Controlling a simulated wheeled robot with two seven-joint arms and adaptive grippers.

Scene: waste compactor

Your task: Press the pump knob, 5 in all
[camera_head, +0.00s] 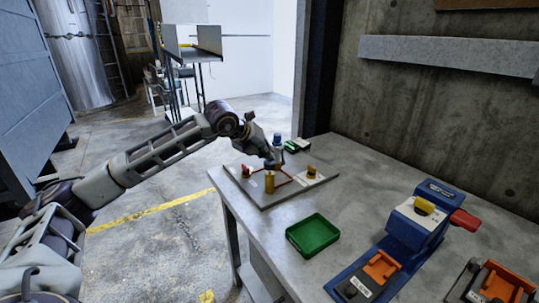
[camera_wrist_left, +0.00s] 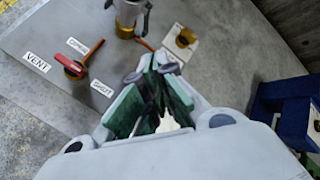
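My left gripper (camera_head: 272,161) is over the grey valve board (camera_head: 265,199) on the table. In the left wrist view its green-padded fingers (camera_wrist_left: 152,72) come together at the tips, with nothing seen between them. A red-handled valve (camera_head: 246,170) is at the left. A blue-topped part (camera_head: 277,140) stands behind the gripper. I cannot read which part is the pump knob. My right gripper is not in view.
A green tray (camera_head: 313,246) lies on the table in front of the board. A blue device (camera_head: 407,237) with a red handle stands to the right. A small dark green item (camera_head: 297,145) lies behind the board. A concrete wall (camera_head: 450,110) closes the table's far right side.

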